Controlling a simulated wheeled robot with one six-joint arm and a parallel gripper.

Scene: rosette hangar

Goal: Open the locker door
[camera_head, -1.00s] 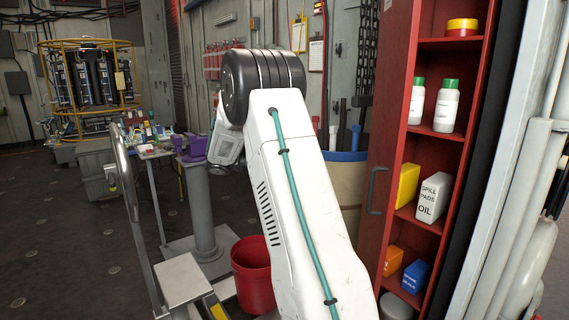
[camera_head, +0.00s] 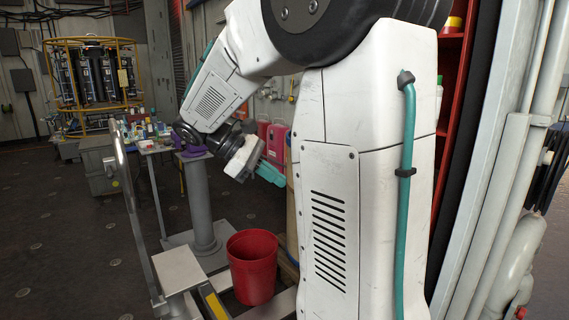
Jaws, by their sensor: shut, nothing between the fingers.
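The red locker (camera_head: 450,135) shows only as a narrow strip at right, behind my raised white arm. A sliver of its shelves is visible, with part of a yellow-and-red tin (camera_head: 455,22) and the edge of a white bottle (camera_head: 439,92). The locker door and its grey handle are hidden behind my arm, so I cannot tell the door's present angle. My gripper (camera_head: 271,174), with teal fingers, is left of the arm's upright link. It is shut and empty, pointing down to the right, and appears clear of the locker.
A red bucket (camera_head: 252,268) stands on the floor below my gripper. A grey pedestal (camera_head: 202,205) and a cluttered table (camera_head: 150,146) are to the left. White pipes (camera_head: 510,165) run along the right edge. Open floor lies at far left.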

